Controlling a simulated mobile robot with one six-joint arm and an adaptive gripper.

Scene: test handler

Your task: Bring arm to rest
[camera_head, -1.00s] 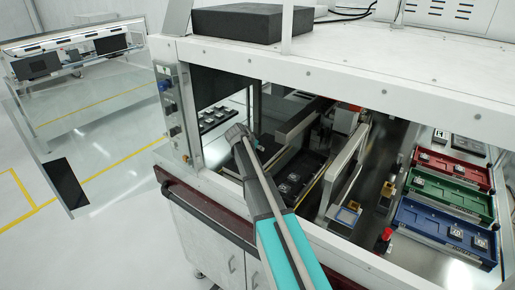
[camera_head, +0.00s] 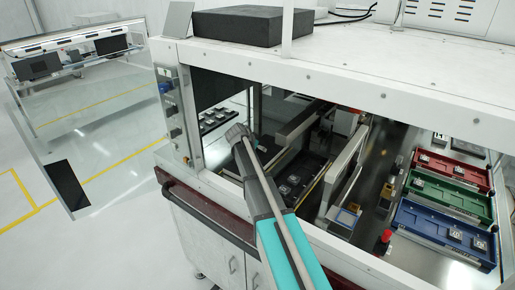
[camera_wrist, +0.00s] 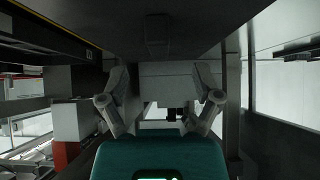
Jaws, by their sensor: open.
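My arm (camera_head: 280,235), teal and grey, reaches from the bottom of the head view through the front opening of the white test handler (camera_head: 345,85). Its grey joint (camera_head: 238,134) is at the opening's left part. My gripper is hidden in the head view. In the wrist view, my gripper (camera_wrist: 160,104) shows its two grey fingers spread wide apart. Nothing is held between them. The teal body of my wrist fills the bottom middle of that view.
Red (camera_head: 449,168), green (camera_head: 449,193) and blue (camera_head: 447,232) trays with small chips stand at the right. A grey frame (camera_head: 345,170) stands upright inside the handler. A black block (camera_head: 238,25) lies on top. Dark handler walls surround my gripper closely.

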